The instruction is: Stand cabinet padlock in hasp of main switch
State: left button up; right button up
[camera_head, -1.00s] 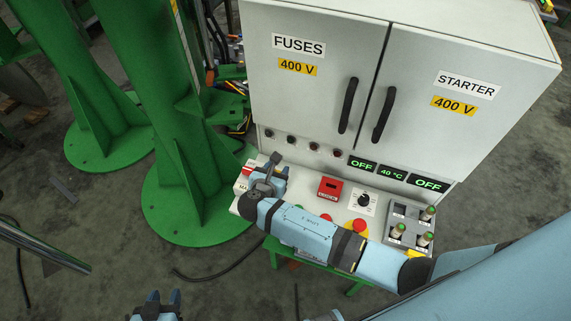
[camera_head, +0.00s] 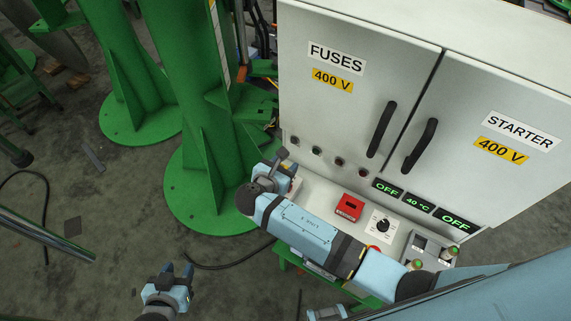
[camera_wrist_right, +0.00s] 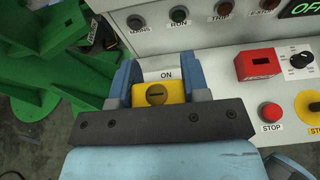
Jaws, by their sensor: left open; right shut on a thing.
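The yellow cabinet padlock (camera_wrist_right: 158,94) shows in the right wrist view, with its slotted keyhole face toward the camera. My right gripper (camera_wrist_right: 161,78) is shut on it, one blue finger at each side. The padlock's shackle is hidden behind its body. An ON label (camera_wrist_right: 166,75) on the panel shows just beyond the padlock. The main switch and its hasp are hidden by the padlock and gripper, so I cannot tell whether they touch. In the head view my right gripper (camera_head: 279,164) is over the panel's left end. My left gripper (camera_head: 178,274) is open and empty, low over the floor.
The cabinet (camera_head: 345,110) with two black handles rises behind the sloping panel. A red box (camera_head: 349,207), a rotary knob (camera_head: 383,226) and a red stop button (camera_wrist_right: 271,112) lie right of my right gripper. Green columns (camera_head: 205,150) stand left.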

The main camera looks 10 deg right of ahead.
notch_tip(320, 180, down, 6)
jog(key=shift+r+b, duration=0.1)
jog(key=shift+b, duration=0.7)
dwell(0.4)
jog(key=shift+r+p, duration=0.1)
jog(key=shift+p, duration=0.55)
dwell(0.5)
jog(key=shift+p, duration=0.6)
dwell(0.5)
jog(key=shift+f+b, duration=1.2)
jog(key=shift+f, duration=1.05)
jog(key=o, duration=1.1)
